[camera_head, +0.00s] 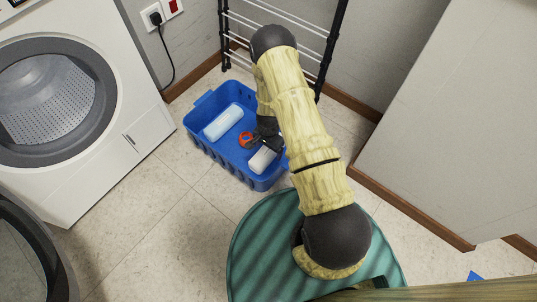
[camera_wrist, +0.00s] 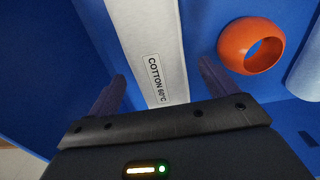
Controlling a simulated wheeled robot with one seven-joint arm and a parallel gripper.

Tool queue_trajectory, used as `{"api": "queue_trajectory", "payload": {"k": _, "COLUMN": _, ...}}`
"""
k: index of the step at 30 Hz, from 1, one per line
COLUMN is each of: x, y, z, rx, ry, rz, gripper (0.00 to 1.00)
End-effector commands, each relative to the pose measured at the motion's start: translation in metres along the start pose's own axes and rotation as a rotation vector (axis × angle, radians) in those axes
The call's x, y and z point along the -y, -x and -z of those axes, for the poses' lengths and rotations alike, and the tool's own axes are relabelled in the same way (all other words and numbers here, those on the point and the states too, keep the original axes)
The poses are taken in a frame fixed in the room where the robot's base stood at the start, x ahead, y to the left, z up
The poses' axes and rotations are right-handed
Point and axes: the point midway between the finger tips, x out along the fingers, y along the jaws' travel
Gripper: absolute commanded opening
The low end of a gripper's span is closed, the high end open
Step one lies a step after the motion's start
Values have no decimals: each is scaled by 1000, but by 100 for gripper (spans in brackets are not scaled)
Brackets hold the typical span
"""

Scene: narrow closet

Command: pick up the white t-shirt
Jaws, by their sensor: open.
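A white folded cloth, which I take for the white t-shirt (camera_head: 262,160), lies in the blue basket near its front right wall. My gripper (camera_head: 268,145) reaches down into the basket over the cloth. In the wrist view my gripper (camera_wrist: 160,90) is open, with one finger on each side of the cloth. Whether the fingers touch it cannot be told.
The blue basket (camera_head: 213,160) stands on the tiled floor. It also holds an orange ring (camera_wrist: 251,46) and a pale blue rolled item (camera_head: 223,122). A washing machine (camera_head: 140,110) stands at left, a black rack (camera_head: 226,35) behind, and a white panel (camera_head: 440,130) at right.

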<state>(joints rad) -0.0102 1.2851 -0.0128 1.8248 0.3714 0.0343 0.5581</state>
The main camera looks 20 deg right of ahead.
Motion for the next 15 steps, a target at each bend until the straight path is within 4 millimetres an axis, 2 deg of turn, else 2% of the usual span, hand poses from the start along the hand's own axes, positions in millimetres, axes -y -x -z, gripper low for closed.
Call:
{"api": "queue_trajectory", "payload": {"k": 1, "x": 0, "y": -11, "z": 1, "rx": 0, "ry": -1, "rz": 0, "gripper": 85}}
{"api": "queue_trajectory", "payload": {"k": 6, "x": 0, "y": -28, "z": 1, "rx": 0, "ry": -1, "rz": 0, "gripper": 85}}
{"api": "queue_trajectory", "payload": {"k": 15, "x": 0, "y": -29, "z": 1, "rx": 0, "ry": 0, "rz": 0, "gripper": 85}}
